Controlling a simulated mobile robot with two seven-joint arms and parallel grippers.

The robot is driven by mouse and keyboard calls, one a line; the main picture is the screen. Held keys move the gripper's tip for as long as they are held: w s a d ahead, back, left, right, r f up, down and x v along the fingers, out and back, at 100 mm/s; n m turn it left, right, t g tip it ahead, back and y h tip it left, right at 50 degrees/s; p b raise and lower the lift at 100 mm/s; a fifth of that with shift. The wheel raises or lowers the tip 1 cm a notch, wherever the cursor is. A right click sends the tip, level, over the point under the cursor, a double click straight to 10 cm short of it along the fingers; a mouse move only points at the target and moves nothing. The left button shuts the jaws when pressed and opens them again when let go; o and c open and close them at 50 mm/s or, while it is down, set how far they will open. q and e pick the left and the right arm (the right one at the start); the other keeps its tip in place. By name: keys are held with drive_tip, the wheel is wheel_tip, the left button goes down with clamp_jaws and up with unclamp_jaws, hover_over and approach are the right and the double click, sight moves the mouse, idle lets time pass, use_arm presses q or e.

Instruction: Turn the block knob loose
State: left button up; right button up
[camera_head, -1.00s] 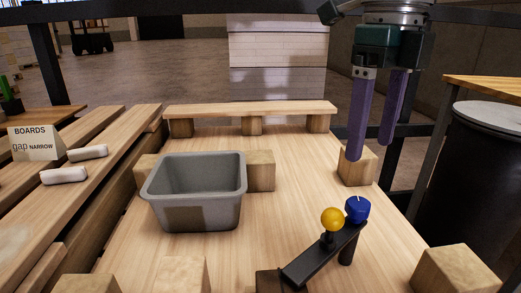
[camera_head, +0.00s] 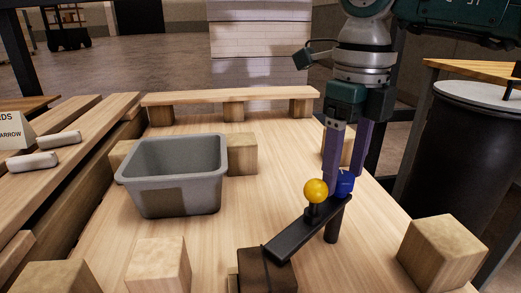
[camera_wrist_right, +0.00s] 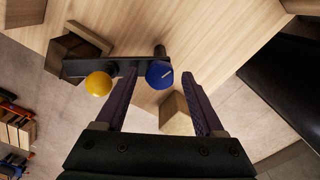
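A blue knob (camera_head: 345,183) with a pale mark on top sits at the far end of a black bar (camera_head: 300,231). It also shows in the right wrist view (camera_wrist_right: 159,75). A yellow ball (camera_head: 316,190) stands on the bar beside it, to the left. My right gripper (camera_head: 344,178) points down at the blue knob with its purple fingers apart. In the right wrist view the knob lies between the fingertips (camera_wrist_right: 159,74), with gaps visible on both sides. Whether the tips are level with the knob is hard to tell. My left gripper is not in view.
A grey bin (camera_head: 174,178) stands on the wooden table, left of the bar. Wooden blocks surround it, with one (camera_head: 441,252) at the front right. A raised plank (camera_head: 230,96) crosses the back. A dark drum (camera_head: 462,140) stands to the right.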

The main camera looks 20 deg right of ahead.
clamp_jaws()
drive_tip(key=shift+r+n, duration=0.1)
drive_tip(key=shift+n, duration=1.5)
drive_tip(key=shift+o, duration=0.8)
unclamp_jaws()
drive_tip(key=shift+p, duration=0.3)
